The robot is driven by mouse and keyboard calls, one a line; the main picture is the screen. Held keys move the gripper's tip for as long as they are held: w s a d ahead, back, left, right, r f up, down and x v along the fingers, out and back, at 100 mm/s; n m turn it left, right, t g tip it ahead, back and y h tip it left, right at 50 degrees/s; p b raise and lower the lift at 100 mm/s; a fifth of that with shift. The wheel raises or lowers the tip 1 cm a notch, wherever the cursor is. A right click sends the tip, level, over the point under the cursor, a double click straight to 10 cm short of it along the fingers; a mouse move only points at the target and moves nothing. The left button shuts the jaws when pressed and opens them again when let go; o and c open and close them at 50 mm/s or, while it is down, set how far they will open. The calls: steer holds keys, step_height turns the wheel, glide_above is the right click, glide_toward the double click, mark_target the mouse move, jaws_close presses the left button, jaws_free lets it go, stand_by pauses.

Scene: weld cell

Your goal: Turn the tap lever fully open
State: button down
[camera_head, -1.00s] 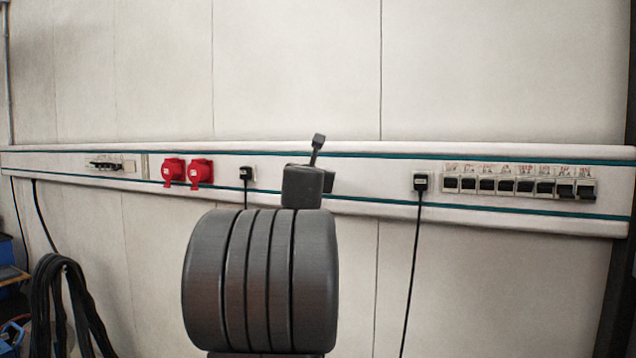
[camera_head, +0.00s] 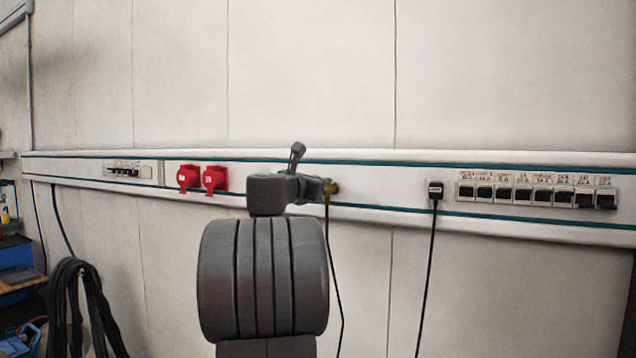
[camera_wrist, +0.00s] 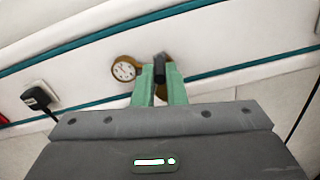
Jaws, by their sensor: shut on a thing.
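My gripper (camera_wrist: 159,80) shows in the wrist view with two green fingers closed on the tap lever (camera_wrist: 160,66), a short black piece at the wall. Brass-coloured metal of the tap shows just behind and beside the lever. In the head view my gripper (camera_head: 318,188) is at the wall strip, right of my dark wrist. A small brass part of the tap (camera_head: 333,187) shows at its tip. The lever itself is hidden there by my arm, and its angle is hard to tell.
A round brass-rimmed gauge (camera_wrist: 125,70) sits just left of the lever. A black plug (camera_wrist: 38,97) with a cable is further left. In the head view, red sockets (camera_head: 214,179) are left of my arm and a row of switches (camera_head: 537,195) is right.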

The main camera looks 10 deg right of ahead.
steer(key=c, duration=1.5)
jaws_free()
steer(key=b+v, duration=0.3)
steer(key=v, duration=1)
steer(key=shift+s+a, duration=0.25)
steer(key=shift+s, duration=0.1)
steer(key=p+x, duration=0.3)
steer(key=x, duration=1.1)
steer(key=shift+s+a, duration=0.1)
